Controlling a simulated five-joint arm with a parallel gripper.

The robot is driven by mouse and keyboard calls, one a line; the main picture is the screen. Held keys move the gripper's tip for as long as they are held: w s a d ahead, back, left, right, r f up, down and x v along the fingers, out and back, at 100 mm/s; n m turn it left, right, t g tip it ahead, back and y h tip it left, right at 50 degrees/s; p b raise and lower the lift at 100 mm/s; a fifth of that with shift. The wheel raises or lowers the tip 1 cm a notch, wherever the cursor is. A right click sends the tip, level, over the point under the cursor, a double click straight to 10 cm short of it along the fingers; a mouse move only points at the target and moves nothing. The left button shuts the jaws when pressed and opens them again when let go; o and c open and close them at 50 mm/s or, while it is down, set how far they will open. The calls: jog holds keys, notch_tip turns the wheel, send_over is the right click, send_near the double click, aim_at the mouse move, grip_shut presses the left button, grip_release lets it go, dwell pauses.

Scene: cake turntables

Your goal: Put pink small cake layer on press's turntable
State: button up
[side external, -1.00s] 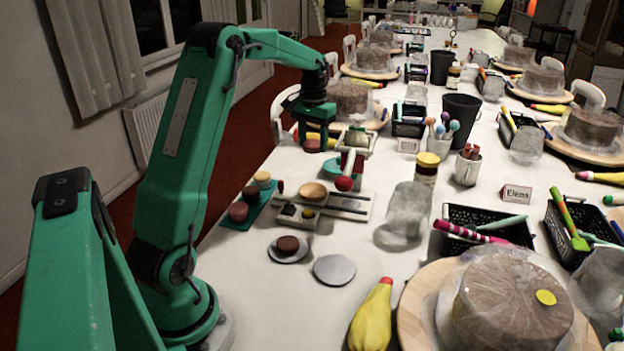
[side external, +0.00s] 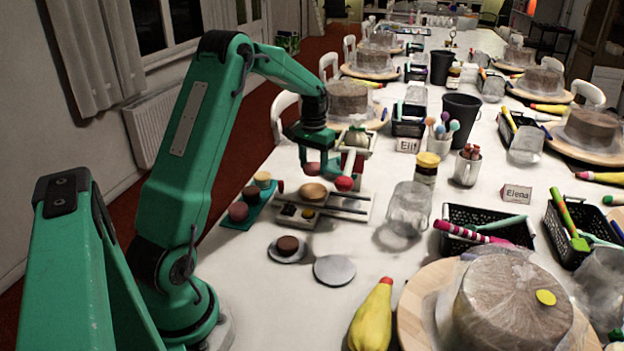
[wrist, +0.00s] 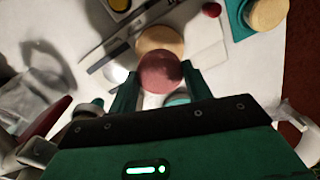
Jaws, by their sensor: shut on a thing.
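My gripper (side external: 318,167) is shut on a pink small cake layer (side external: 312,169), held up above the table. In the wrist view the pink layer (wrist: 160,72) sits between my fingertips (wrist: 158,80). In that view it overlaps the edge of a round wooden disc (wrist: 160,40). The disc (side external: 312,191) stands by a pale platform with rails, just below the layer in the side view. A red ball (side external: 343,184) is right of the gripper, among parts that my gripper partly covers. I cannot tell which part is the press's turntable.
A teal tray (side external: 228,223) holds several small layers at the left. A dark layer (side external: 288,244) sits on a grey disc, beside a bare grey disc (side external: 334,270). A clear jar (side external: 408,210) stands right of the rails. A yellow piping bag (side external: 371,318) lies in front.

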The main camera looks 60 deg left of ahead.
aim_at(312, 192)
jog(key=shift+f, duration=2.75)
jog(key=shift+s+f, duration=0.1)
jog(key=shift+f, duration=1.1)
jog(key=o, duration=0.9)
jog(key=shift+o, duration=0.2)
jog(key=shift+r, duration=0.15)
jog(key=shift+o, duration=0.6)
jog(key=shift+r, duration=4.55)
